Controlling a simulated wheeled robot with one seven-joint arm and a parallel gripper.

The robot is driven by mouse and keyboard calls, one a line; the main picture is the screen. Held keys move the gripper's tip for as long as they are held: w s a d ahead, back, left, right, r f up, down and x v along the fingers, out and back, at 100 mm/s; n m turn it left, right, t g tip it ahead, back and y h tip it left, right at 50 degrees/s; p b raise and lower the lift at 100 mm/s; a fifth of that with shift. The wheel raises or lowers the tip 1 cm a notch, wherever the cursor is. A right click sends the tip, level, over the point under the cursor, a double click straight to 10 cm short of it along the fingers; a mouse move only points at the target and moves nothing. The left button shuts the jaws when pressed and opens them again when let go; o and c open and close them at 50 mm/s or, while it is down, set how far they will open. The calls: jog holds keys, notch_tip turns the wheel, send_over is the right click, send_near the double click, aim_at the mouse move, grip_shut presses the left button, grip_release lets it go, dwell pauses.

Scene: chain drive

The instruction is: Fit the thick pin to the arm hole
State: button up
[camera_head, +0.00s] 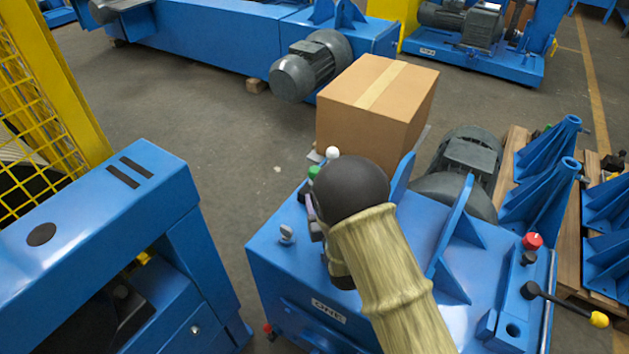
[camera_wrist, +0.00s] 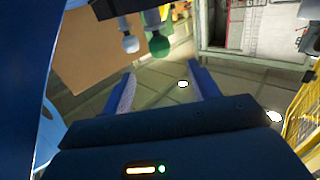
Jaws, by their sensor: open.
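Two ball-headed pins, one white (camera_head: 332,153) and one green (camera_head: 314,172), stand near the back left edge of the blue machine (camera_head: 285,262). In the wrist view the white pin (camera_wrist: 130,43) and the green pin (camera_wrist: 158,43) show just beyond my fingertips. A grey-topped pin (camera_head: 286,233) stands on the machine's left side. I cannot tell which pin is the thick one. My gripper (camera_wrist: 160,72) is open, with nothing between its fingers. In the head view my arm hides most of it. A round hole shows in a small blue block (camera_head: 512,330); I cannot tell whether it is the arm hole.
A cardboard box (camera_head: 360,115) stands behind the machine. Upright blue plates (camera_head: 452,225) and a grey motor (camera_head: 465,165) are to the right of my arm. A red knob (camera_head: 532,241) and a yellow-tipped lever (camera_head: 598,319) are at the right. Bare floor (camera_head: 215,115) lies left of the box.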

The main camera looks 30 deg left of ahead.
jog(key=x, duration=0.7)
jog(key=shift+w+a, duration=0.25)
jog(key=shift+w, duration=0.05)
jog(key=shift+a, duration=0.1)
jog(key=shift+x, duration=2.6)
jog(key=c, duration=1.3)
jog(key=shift+o, duration=0.2)
jog(key=shift+r, duration=0.1)
notch_tip(320, 180, up, 10)
jog(key=shift+p, duration=0.3)
